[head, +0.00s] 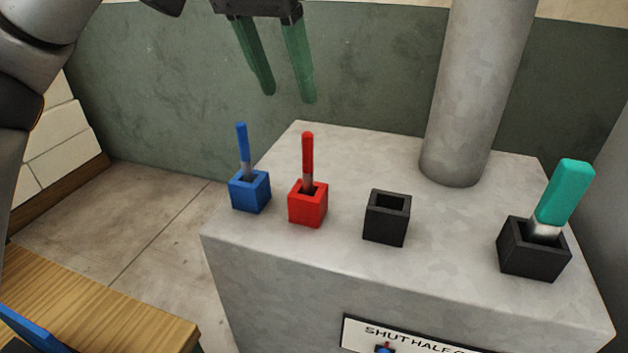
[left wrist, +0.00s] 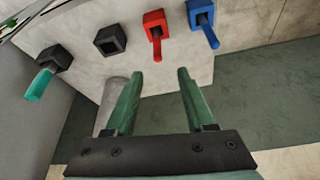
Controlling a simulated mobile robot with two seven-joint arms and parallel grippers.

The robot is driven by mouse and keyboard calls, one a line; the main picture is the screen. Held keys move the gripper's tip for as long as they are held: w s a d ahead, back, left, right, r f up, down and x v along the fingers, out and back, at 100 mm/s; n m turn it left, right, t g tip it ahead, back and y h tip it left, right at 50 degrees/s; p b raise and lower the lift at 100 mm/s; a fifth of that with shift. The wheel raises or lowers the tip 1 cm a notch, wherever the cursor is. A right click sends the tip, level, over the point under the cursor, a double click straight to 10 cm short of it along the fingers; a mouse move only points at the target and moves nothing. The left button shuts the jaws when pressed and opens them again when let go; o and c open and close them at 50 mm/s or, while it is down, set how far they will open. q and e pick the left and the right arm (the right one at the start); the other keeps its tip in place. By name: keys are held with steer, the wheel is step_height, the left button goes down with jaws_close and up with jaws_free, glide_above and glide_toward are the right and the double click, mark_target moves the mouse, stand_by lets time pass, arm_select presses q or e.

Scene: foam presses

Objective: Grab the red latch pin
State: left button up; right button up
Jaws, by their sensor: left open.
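The red latch pin (head: 307,155) stands upright in a red square socket (head: 308,206) on the grey block. It also shows in the left wrist view (left wrist: 157,45), ahead of my fingers and roughly between their lines. My left gripper (head: 290,98) has green fingers and is open and empty. In the head view it hangs above and behind the red pin, apart from it. In the left wrist view my left gripper (left wrist: 154,72) shows its two fingers spread. My right gripper is not in view.
A blue pin (head: 243,148) stands in a blue socket close left of the red one. An empty black socket (head: 386,218) is to the right. A teal-handled pin (head: 564,194) sits tilted in another black socket. A grey column (head: 470,100) rises behind. A wooden surface (head: 110,310) is at lower left.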

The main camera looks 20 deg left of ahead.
mark_target(304, 139)
arm_select(q)
steer(key=x, duration=1.2)
steer(key=shift+s+d+f, duration=0.15)
steer(key=shift+d, duration=0.05)
jaws_close()
stand_by(0.4)
